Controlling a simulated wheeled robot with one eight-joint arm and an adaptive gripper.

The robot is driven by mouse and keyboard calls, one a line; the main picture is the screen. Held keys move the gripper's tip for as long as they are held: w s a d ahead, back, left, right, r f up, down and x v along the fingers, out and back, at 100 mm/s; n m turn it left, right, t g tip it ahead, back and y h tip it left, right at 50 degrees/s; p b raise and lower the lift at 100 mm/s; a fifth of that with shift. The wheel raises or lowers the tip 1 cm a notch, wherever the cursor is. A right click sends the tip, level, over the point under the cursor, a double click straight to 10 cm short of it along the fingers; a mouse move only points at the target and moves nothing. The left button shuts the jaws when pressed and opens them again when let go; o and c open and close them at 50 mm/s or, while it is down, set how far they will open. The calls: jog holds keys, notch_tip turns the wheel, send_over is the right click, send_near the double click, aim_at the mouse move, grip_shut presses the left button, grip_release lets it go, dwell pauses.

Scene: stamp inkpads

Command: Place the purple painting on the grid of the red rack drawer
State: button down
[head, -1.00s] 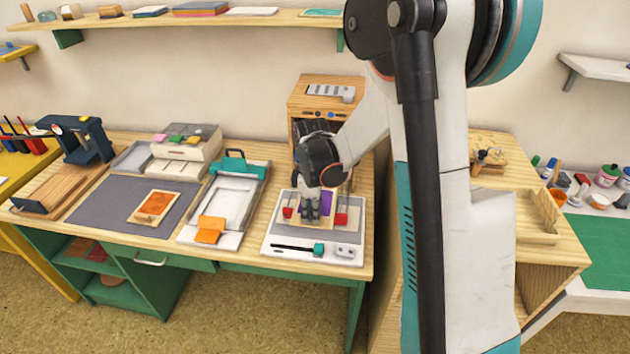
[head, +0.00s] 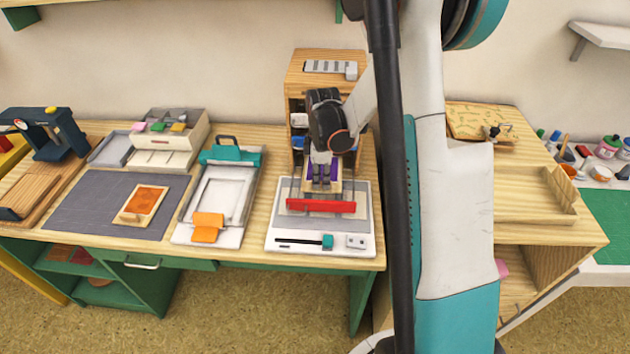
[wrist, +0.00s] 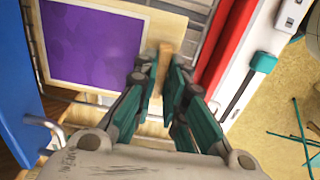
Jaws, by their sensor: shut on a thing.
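The purple painting (wrist: 90,45) is a purple square on a pale wooden board in the wrist view. My gripper (wrist: 160,85) is shut on a small wooden tab at the board's edge. In the head view, only slivers of the painting (head: 308,170) show beside my gripper (head: 322,182). The red rack drawer (head: 320,205) has a red front and wire sides; its red bar (wrist: 222,50) shows in the wrist view. The board lies over the drawer's wire grid (wrist: 32,45). I cannot tell whether it touches the wires. My fingers hide part of the drawer.
The drawer is above a white and grey device (head: 320,242). A wooden cabinet (head: 318,68) stands behind. To the left are a white frame press (head: 222,200) with an orange pad and an orange painting (head: 144,200) on a grey mat (head: 90,205).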

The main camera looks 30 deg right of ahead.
jog(key=shift+s+d, duration=0.1)
jog(key=shift+f, duration=0.15)
jog(key=c, duration=1.7)
grip_release()
jog(key=shift+o, duration=0.2)
notch_tip(320, 180, up, 12)
jog(key=p, duration=0.4)
jog(key=shift+r, duration=0.2)
